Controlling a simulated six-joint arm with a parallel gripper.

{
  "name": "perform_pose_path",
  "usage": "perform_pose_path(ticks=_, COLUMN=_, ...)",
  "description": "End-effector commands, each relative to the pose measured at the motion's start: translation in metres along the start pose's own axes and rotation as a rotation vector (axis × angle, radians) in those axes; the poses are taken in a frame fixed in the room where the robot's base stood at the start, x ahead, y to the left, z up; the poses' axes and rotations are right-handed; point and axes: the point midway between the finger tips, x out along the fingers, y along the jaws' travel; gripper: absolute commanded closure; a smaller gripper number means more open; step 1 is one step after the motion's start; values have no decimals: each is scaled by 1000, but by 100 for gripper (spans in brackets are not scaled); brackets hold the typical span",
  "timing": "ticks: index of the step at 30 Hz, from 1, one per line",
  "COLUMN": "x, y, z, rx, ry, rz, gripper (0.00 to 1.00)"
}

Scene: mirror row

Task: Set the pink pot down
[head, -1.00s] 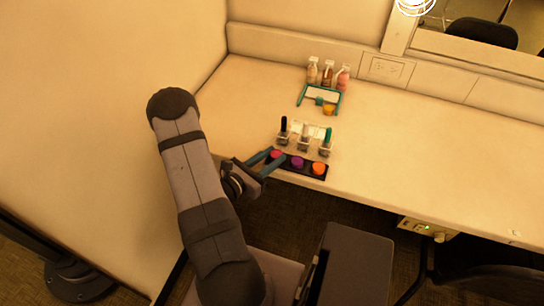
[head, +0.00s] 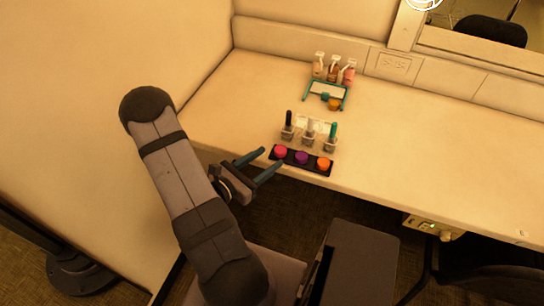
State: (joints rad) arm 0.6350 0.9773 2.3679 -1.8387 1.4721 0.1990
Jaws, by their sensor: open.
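Several small holders with brushes or bottles (head: 310,134) stand just behind the tray. A teal-framed stand (head: 326,95) and several bottles (head: 333,70) are farther back by the wall. The table (head: 430,150) is clear to the right.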

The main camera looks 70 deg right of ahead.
Motion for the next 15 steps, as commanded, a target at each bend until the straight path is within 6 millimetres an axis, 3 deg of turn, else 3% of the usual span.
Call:
perform_pose_path(ticks=6, x=-19, y=0, z=0, rx=0, ry=-1, rz=2, gripper=52)
perform_pose_path(ticks=15, x=-24, y=-1, z=0, rx=-1, ry=0, rz=-2, gripper=52)
